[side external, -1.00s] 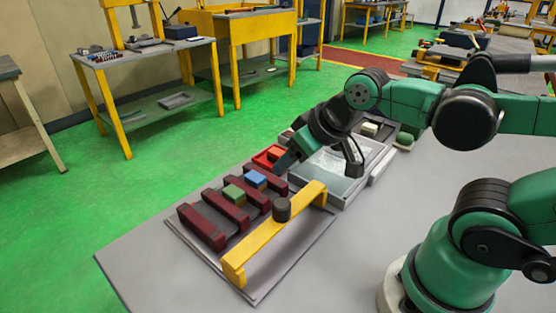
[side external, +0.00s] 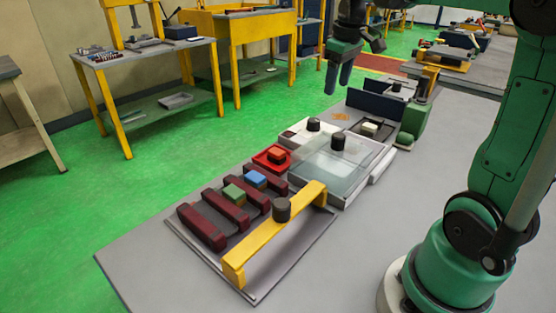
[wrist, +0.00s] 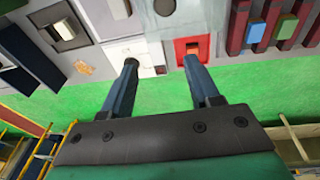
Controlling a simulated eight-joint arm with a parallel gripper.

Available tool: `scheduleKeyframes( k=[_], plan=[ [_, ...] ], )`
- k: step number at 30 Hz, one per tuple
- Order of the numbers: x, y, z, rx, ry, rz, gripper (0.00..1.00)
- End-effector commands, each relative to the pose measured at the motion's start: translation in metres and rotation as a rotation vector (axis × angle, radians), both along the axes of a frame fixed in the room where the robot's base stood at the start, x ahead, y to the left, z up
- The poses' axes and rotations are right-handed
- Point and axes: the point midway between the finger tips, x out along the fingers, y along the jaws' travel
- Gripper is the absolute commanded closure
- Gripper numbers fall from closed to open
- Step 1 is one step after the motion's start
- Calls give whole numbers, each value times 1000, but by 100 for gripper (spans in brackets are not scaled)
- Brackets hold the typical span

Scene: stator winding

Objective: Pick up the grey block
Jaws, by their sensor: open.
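My gripper (side external: 338,90) is raised above and behind the far end of the table. In the wrist view its two blue fingers (wrist: 160,62) are apart with nothing between them. No block shows as plainly grey. A pale block (side external: 370,127) sits in a small grey and black tray at the far end; it also shows at the upper left of the wrist view (wrist: 65,29). An orange block (side external: 276,154) is in a red tray. A green block (side external: 234,191) and a blue block (side external: 256,176) sit on dark red bars.
A clear-lidded box (side external: 340,165) with a black knob stands mid-table. A yellow bar with a black knob (side external: 281,209) spans the rack of dark red bars. A dark blue panel (side external: 378,104) stands at the far end. The table's near part is clear.

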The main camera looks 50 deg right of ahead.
Motion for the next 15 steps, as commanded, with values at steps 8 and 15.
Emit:
scheduleKeyframes(
  k=[8, 15],
  plan=[
    [-23, -88, -24, 96, 144, -17, 45],
    [-20, -81, -89, 91, 140, -7, 45]
  ],
)
